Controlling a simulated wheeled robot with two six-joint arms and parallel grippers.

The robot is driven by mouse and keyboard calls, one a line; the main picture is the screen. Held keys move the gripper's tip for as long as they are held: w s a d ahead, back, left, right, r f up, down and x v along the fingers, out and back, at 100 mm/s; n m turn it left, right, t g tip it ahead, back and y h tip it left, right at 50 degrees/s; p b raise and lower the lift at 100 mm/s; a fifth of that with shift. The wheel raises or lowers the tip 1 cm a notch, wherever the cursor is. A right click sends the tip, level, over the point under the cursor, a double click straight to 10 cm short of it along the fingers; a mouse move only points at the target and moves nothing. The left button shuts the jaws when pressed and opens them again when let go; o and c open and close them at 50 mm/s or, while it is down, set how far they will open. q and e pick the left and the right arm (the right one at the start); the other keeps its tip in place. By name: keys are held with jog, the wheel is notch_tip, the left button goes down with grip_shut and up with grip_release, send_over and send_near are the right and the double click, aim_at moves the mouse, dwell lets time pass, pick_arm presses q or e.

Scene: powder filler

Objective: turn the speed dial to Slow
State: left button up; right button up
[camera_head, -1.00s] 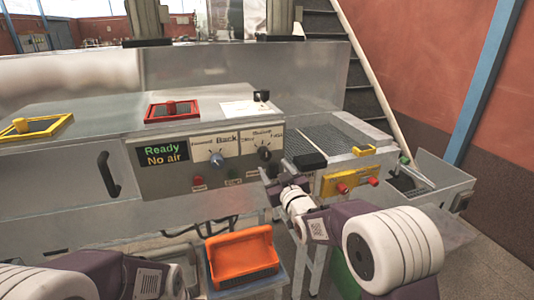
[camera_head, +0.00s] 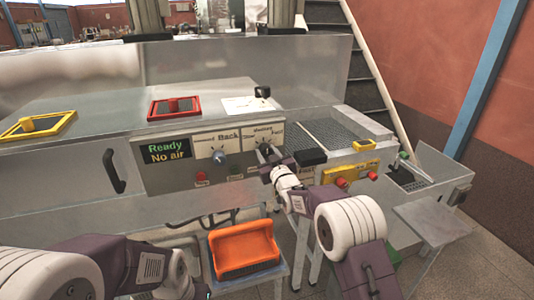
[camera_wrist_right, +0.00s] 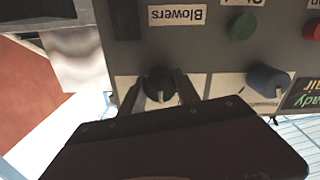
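The speed dial is a black knob (camera_head: 264,146) on the right of the grey control panel (camera_head: 195,177), under a pale label plate with a word like Medium on top. My right gripper (camera_head: 266,158) is in front of it and partly hides it. In the right wrist view, upside down, the dial (camera_wrist_right: 160,83) sits between the two fingers of my right gripper (camera_wrist_right: 161,94). The fingers stand apart, one on each side of the knob. Its pale mark points toward the label plate, whose text is hidden there. My left gripper is out of sight; only its arm shows.
A blue-grey direction dial (camera_head: 219,156) with the label Back is left of the speed dial. Red (camera_head: 201,176) and green (camera_wrist_right: 243,27) buttons lie below the dials. The display (camera_head: 166,150) reads Ready, No air. A black block (camera_head: 311,157) is close right of my gripper. An orange tray (camera_head: 243,247) is below.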

grip_shut()
jog(key=shift+f+n+b, duration=0.1)
jog(key=shift+n+b, duration=0.2)
jog(key=shift+b, duration=0.25)
jog(key=n+b, duration=0.5)
jog(key=b, duration=0.1)
jog(key=shift+f, duration=0.1)
jog(key=shift+r+n+b, duration=0.2)
jog(key=shift+n+b, duration=1.45)
jog(key=shift+n, duration=0.05)
jog(key=o, duration=0.8)
grip_release()
jog(key=shift+r, duration=0.1)
